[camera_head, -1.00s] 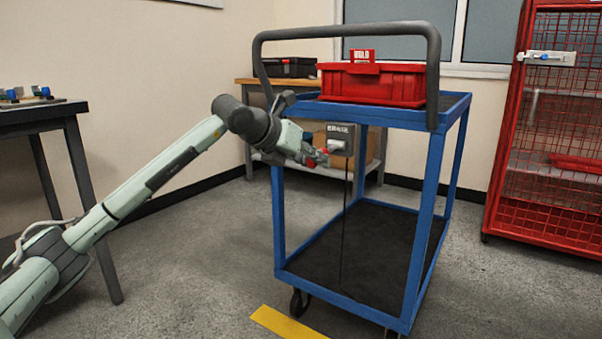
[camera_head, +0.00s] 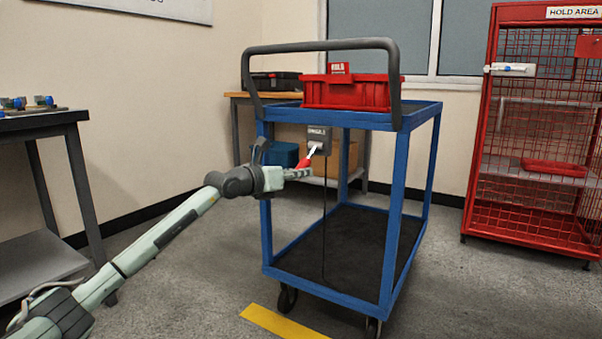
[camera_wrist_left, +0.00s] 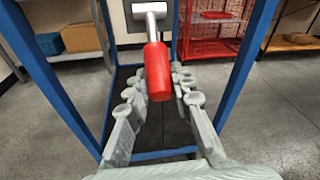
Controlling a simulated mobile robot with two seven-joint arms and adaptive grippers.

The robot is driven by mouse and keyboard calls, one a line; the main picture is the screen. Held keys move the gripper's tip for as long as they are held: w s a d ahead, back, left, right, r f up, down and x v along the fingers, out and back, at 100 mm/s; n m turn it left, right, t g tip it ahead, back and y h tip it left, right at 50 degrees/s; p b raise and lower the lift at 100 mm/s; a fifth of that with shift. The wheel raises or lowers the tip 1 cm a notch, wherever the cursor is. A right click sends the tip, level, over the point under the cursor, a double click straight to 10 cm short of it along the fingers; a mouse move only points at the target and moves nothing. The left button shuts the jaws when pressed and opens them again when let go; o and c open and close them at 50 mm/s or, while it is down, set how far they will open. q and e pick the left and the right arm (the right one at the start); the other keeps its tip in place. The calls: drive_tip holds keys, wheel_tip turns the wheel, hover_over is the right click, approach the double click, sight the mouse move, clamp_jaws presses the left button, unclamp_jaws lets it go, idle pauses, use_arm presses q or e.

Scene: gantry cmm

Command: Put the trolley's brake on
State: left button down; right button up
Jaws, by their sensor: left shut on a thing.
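The blue trolley (camera_head: 392,215) stands in the middle of the head view, with a black push handle. A grey brake box (camera_head: 318,136) sits under its top shelf. A brake lever with a pale shaft and a red grip (camera_head: 303,163) slants down from the box toward my arm. In the left wrist view the red grip (camera_wrist_left: 158,72) lies between my finger pads, with its pale shaft beyond. My left gripper (camera_head: 300,173) is shut on the red grip, which partly hides behind the fingers in the head view. My right gripper is not in view.
A red case (camera_head: 350,93) sits on the trolley's top shelf. A yellow floor strip (camera_head: 282,322) lies by the front wheels. A dark table (camera_head: 40,124) stands at the left, a red mesh cage (camera_head: 535,130) at the right. A wooden bench (camera_head: 240,97) stands behind.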

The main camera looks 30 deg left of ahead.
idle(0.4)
use_arm(q)
drive_tip(key=c, duration=1.3)
unclamp_jaws()
drive_tip(key=shift+w, duration=0.1)
drive_tip(key=v, duration=1.2)
drive_tip(key=shift+f, duration=0.15)
